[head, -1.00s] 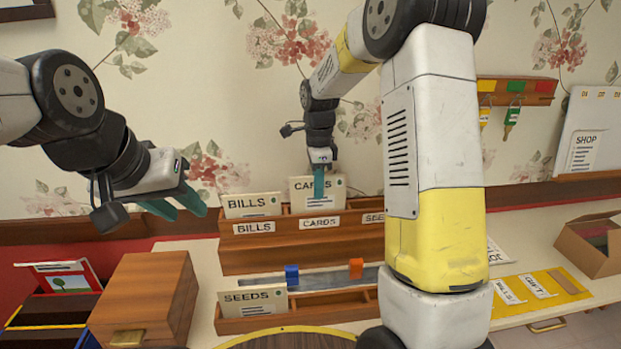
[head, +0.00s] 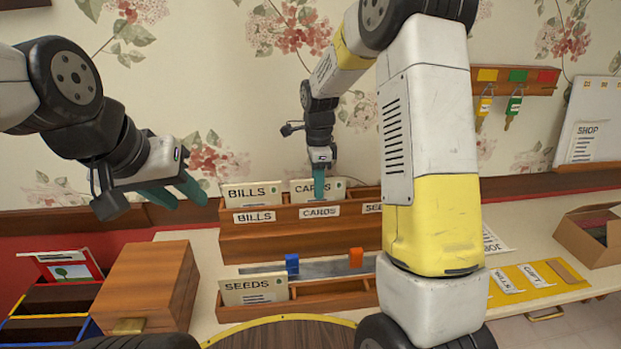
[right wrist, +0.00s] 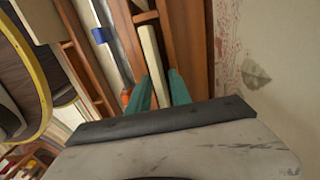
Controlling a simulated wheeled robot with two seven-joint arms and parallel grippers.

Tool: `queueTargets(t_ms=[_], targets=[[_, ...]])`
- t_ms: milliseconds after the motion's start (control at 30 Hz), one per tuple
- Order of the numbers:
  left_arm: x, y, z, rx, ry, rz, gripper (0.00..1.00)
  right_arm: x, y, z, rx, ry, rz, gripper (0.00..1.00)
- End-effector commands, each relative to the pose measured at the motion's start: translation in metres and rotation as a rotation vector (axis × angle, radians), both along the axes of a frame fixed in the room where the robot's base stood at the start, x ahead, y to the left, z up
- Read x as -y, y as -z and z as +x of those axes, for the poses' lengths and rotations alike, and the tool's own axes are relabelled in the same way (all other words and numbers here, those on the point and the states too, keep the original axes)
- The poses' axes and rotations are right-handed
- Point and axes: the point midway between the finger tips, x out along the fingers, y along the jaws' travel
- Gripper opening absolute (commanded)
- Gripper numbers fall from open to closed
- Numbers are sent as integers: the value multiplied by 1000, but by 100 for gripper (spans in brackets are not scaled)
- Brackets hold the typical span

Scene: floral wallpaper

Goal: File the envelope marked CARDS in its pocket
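The cream CARDS envelope (head: 329,186) stands upright at the back organiser, lower part hidden behind the front board of the pocket labelled CARDS (head: 320,212). My right gripper (head: 318,184) points down from above, with its teal fingers on either side of the envelope's top. The right wrist view shows the envelope's edge (right wrist: 151,55) between both fingers (right wrist: 158,88), close against it. Whether it rests on the pocket floor is hidden. My left gripper (head: 178,194) is open and empty, in the air left of the organiser.
A BILLS envelope (head: 240,196) stands in the left pocket beside it. A SEEDS envelope (head: 253,291) stands in the front wooden rack (head: 315,303). A wooden box (head: 143,287) is at left. An open cardboard box (head: 578,239) is at right. My right arm hides part of the organiser's right side.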

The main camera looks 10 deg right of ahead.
Motion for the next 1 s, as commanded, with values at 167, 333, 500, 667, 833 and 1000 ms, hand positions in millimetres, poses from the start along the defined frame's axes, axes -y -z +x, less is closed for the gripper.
queueTargets(t_ms=[167, 333, 500, 667, 833, 1000], targets=[[0, 0, 0, 0, 0, 0, 36, 0, 0, 0, 0, 0, 0, 33], [0, 0, 0, 0, 0, 0, 36, 0, -2, 0, 1, 0, 0, 33], [0, 0, 0, 0, 0, 0, 36, 0, -21, 1, 5, 0, 0, 33], [0, 0, 0, 0, 0, 0, 36, -1, -49, 1, 4, 0, 1, 33], [0, 0, 0, 0, 0, 0, 36, 0, -71, 1, 3, 0, 1, 33], [0, 0, 0, 0, 0, 0, 36, 0, -78, 0, 1, 0, 0, 33]])
